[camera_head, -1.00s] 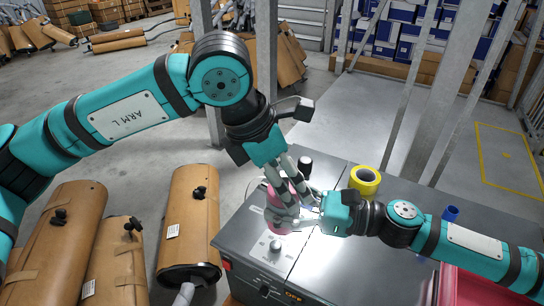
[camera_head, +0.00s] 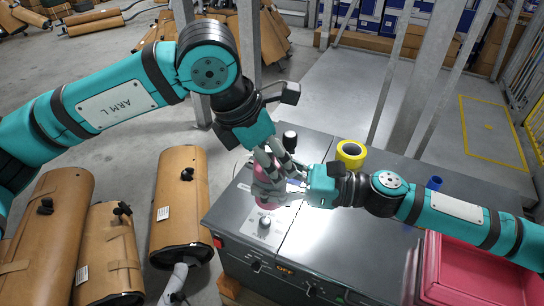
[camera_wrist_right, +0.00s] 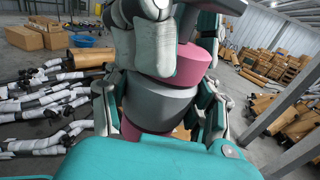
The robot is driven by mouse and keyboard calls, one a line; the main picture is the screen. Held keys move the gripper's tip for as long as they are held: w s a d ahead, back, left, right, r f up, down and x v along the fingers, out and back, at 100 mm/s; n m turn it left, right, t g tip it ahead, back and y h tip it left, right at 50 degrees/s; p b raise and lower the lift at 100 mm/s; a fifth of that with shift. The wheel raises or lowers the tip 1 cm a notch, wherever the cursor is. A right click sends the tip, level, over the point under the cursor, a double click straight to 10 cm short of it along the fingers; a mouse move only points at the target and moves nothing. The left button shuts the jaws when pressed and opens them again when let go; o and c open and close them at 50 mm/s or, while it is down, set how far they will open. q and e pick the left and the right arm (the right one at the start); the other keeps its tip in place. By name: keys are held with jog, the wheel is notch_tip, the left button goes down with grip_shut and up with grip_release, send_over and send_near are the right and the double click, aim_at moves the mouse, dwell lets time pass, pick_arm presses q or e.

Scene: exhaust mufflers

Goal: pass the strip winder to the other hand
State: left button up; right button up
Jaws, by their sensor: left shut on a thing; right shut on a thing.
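The strip winder is a pink and grey round body (camera_head: 265,204), upright over the dark machine top and mostly hidden by fingers in the head view. In the right wrist view its grey drum (camera_wrist_right: 160,103) fills the middle, with pink above and below. My left gripper (camera_head: 272,160) comes from above and is shut on its upper part. My right gripper (camera_head: 272,187) comes from the right and is shut around its middle; its fingers flank the grey drum in the wrist view. I cannot tell whether the winder touches the top.
A yellow tape roll (camera_head: 351,154), a black knob (camera_head: 290,140) and a blue cylinder (camera_head: 434,184) are on the dark machine top (camera_head: 345,245). A red tray (camera_head: 490,270) is at the right. Metal posts rise behind.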

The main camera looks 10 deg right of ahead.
jog(key=o, duration=1.6)
